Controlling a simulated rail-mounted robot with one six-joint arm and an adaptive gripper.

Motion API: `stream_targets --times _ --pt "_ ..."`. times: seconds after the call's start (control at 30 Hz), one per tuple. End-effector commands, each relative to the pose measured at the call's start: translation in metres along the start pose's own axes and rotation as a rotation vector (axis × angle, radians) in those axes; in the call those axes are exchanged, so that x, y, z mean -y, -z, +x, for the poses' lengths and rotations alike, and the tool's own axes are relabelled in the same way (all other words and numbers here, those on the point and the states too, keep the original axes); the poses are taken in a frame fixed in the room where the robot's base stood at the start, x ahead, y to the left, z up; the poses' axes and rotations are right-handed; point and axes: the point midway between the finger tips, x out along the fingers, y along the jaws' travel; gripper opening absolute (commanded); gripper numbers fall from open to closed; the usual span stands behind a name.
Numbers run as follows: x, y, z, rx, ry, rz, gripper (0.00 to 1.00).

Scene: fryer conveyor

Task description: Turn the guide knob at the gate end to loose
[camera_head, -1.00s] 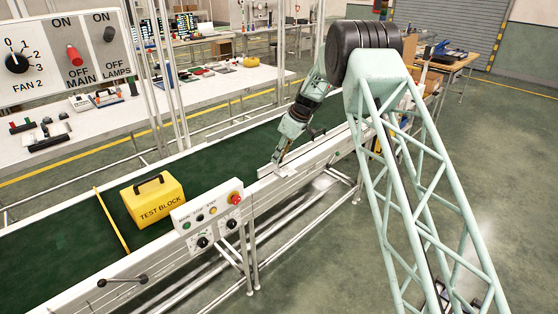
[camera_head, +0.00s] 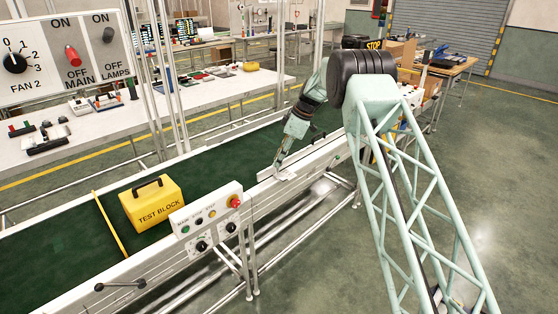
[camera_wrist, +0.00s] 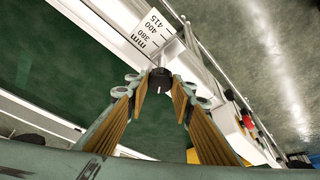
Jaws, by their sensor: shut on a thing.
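In the wrist view, a small black round knob (camera_wrist: 160,79) with a pale mark stands on the conveyor's side rail, beside a white scale plate (camera_wrist: 149,32) marked 380, 400 and 415 mm. My gripper (camera_wrist: 160,88) has its two ribbed fingers on either side of the knob and is shut on it. In the head view, my gripper (camera_head: 278,169) points down at the near rail, beyond the control panel. The knob is too small to tell there. A yellow test block (camera_head: 152,204) sits on the green belt (camera_head: 60,240).
The control panel (camera_head: 207,220), with buttons, dials and a red stop button, stands on the near rail. A yellow bar (camera_head: 110,228) crosses the belt left of the block. A black-handled lever (camera_head: 120,285) is on the near side. The floor to the right is open.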

Motion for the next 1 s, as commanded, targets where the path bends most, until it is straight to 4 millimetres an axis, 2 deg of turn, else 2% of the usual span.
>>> stream_targets --times 0.17,0.2,0.3,0.77,1.0 --pt "0.000 0.000 0.001 0.000 0.000 0.001 0.11" --pt "0.000 0.000 0.001 0.000 0.001 0.001 0.25" --pt "0.000 0.000 0.001 0.000 0.000 0.001 0.34" --pt "0.000 0.000 -0.003 0.000 -0.001 0.001 0.35" --pt "-0.001 0.000 -0.021 0.000 -0.003 0.001 0.35"
